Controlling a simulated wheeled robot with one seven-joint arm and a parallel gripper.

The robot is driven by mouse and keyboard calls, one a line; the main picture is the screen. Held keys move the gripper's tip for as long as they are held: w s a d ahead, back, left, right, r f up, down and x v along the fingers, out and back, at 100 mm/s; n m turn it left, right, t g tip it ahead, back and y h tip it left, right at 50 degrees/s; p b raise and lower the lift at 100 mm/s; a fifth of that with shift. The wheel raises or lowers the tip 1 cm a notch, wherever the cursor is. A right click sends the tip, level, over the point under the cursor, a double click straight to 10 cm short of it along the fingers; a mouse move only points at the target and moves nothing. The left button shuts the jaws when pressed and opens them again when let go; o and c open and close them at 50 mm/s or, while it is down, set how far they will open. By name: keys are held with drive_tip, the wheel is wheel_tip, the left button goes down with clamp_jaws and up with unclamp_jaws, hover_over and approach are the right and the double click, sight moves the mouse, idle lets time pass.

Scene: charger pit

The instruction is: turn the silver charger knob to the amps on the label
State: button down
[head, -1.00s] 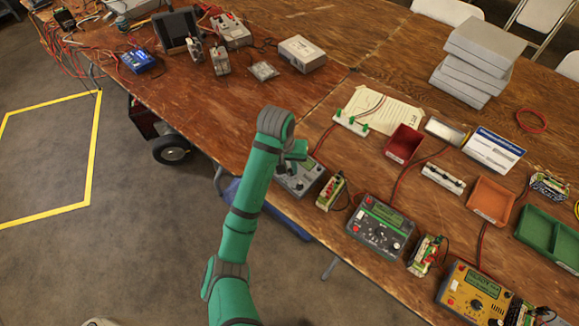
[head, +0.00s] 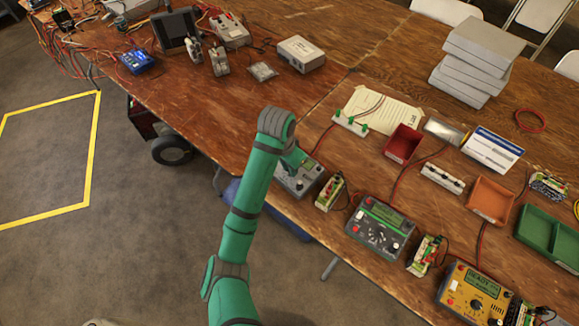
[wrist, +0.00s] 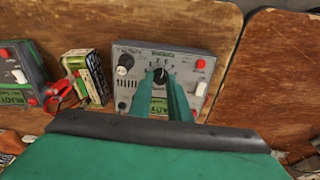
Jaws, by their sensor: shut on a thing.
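The silver charger (head: 300,180) lies near the table's front edge, partly hidden by my arm in the head view. In the wrist view its grey face (wrist: 137,102) shows a small dark knob (wrist: 160,77) with marks around it. My gripper (wrist: 163,78) is over the face, its two green fingers shut on this knob, one on each side. In the head view my gripper (head: 296,162) comes down on the charger's far side. A battery pack with a label (head: 330,192) stands beside the charger; it also shows in the wrist view (wrist: 90,75). Its print is too small to read.
A dark grey-green charger (head: 380,228) and a yellow charger (head: 472,295) stand to the right, with battery packs and red leads between. A larger black knob (wrist: 124,65), red buttons and a white switch share the silver charger's face. Bare wood lies behind it.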

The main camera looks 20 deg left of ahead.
sight(285, 178)
idle(0.4)
drive_tip(key=c, duration=1.7)
unclamp_jaws()
drive_tip(key=shift+o, duration=0.2)
drive_tip(key=shift+r, duration=0.15)
drive_tip(key=shift+a+r, duration=0.15)
drive_tip(key=shift+r, duration=0.45)
wheel_tip(285, 178, up, 9)
drive_tip(key=s, duration=0.1)
drive_tip(key=shift+s+a, duration=0.25)
drive_tip(key=shift+s, duration=0.15)
drive_tip(key=shift+a+r, duration=0.1)
